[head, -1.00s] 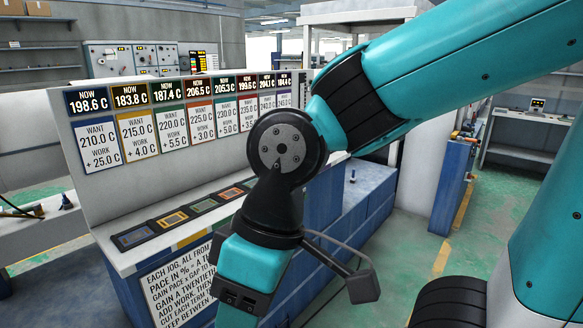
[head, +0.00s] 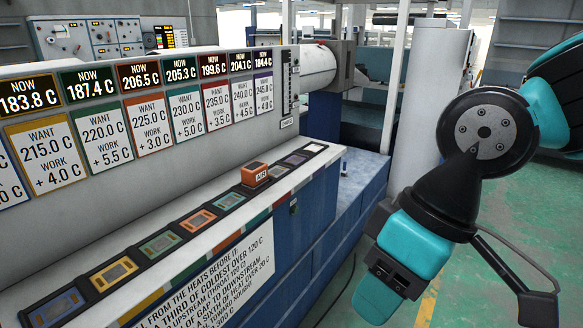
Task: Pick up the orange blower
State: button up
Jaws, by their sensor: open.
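The grey panel (head: 150,75) with temperature signs rises behind the ledge. A text sign (head: 215,290) is on the ledge's front. A blue cabinet (head: 360,195) stands beyond the ledge's right end. Green floor (head: 520,220) lies open at the right.

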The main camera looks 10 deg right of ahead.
aim_at(254, 176)
jog(key=z, duration=0.05)
jog(key=i, duration=0.7)
jog(key=u, duration=0.8)
jog(key=i, duration=0.45)
jog(key=u, duration=0.55)
